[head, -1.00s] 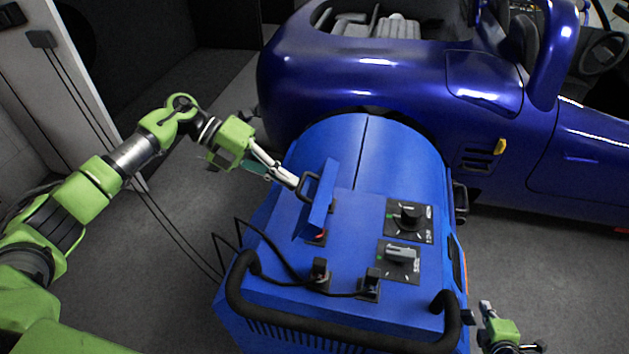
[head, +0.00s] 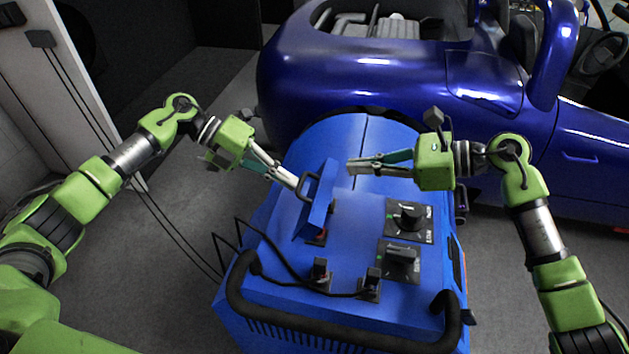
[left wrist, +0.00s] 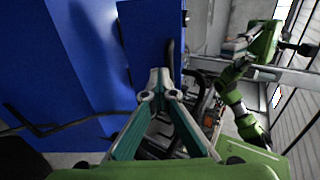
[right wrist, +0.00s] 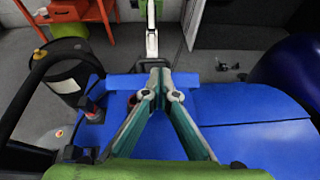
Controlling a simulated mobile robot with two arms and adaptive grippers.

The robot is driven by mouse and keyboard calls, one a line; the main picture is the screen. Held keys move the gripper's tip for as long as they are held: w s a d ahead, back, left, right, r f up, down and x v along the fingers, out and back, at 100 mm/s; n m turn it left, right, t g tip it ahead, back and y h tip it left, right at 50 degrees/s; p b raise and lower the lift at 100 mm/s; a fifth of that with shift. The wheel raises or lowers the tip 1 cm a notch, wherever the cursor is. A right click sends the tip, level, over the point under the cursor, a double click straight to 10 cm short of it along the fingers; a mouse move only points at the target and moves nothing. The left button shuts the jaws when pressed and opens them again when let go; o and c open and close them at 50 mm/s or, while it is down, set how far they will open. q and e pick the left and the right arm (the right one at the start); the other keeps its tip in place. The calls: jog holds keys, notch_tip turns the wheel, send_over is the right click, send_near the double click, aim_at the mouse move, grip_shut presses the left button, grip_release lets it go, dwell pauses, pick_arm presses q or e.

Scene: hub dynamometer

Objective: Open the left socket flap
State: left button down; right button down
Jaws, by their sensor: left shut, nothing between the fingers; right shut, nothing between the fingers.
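The left socket flap (head: 320,203) is a blue plate standing raised, tilted up from the top of the blue dynamometer cart, with a black handle (head: 304,187) on its left face. A red-marked socket shows partly at its foot. My left gripper (head: 295,183) is shut, its tips at the handle on the left side; I cannot tell if they touch. The flap (left wrist: 150,35) also shows in the left wrist view. My right gripper (head: 350,167) is shut and empty, its tips right of the flap, apart from it. In the right wrist view the flap (right wrist: 120,83) lies beyond the fingertips.
Two black rotary switches, the upper (head: 408,216) and the lower (head: 402,259), sit right of the flap. A black cable joins two plugs (head: 320,273) near the front. A black handlebar (head: 340,335) runs along the cart's front edge. A blue car (head: 400,75) stands behind.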

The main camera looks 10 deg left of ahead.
aim_at(301, 185)
jog(key=shift+n+g+h, duration=0.5)
jog(key=shift+n+h, duration=0.1)
jog(key=shift+h, duration=0.1)
jog(key=x, duration=0.3)
jog(key=s+x, duration=0.1)
jog(key=x, duration=0.6)
jog(key=shift+s+f, duration=0.15)
jog(key=shift+s, duration=0.2)
jog(key=shift+a, duration=0.1)
